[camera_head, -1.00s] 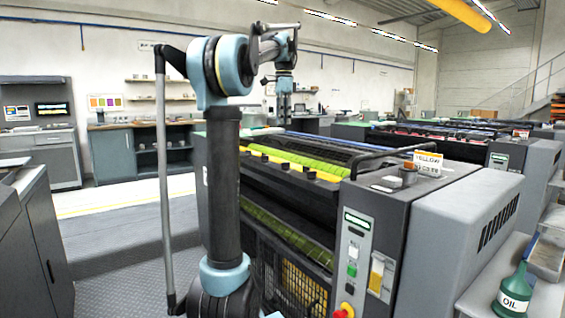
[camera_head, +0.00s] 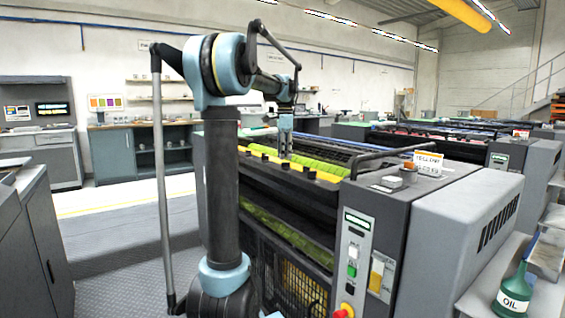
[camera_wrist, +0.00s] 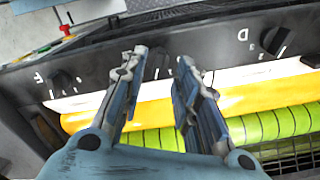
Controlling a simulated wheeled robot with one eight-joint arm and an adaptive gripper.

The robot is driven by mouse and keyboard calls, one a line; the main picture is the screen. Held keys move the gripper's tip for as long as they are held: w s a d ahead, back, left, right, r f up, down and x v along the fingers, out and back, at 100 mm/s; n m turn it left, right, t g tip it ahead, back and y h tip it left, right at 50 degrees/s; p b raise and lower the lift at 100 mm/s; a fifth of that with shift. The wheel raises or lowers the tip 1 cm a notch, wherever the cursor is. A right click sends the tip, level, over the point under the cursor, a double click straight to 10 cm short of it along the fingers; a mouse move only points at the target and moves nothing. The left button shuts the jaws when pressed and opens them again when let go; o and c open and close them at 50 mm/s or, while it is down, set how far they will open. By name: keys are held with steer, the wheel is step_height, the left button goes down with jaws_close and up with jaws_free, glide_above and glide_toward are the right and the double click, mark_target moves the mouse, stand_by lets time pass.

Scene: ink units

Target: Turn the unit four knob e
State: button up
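In the wrist view a dark panel (camera_wrist: 215,50) carries small black knobs with white letters and tick marks. The knob marked D (camera_wrist: 277,43) is at right and the knob marked F (camera_wrist: 62,80) at left. Between them a dark knob, likely e (camera_wrist: 158,64), shows partly in the gap between my fingers; its letter is hidden. My gripper (camera_wrist: 161,66) is open, one finger on each side of that gap, tips close to the panel. I cannot tell if they touch.
A yellow strip and green roller (camera_wrist: 250,127) lie beside the panel in the wrist view. The near unit has a guard bar (camera_head: 385,158) and a button panel (camera_head: 352,255). An oil bottle (camera_head: 514,295) stands at right. Other units stand behind.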

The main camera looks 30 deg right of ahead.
mark_target(286, 166)
steer(key=shift+f, duration=1.65)
steer(key=shift+c, duration=0.5)
jaws_close()
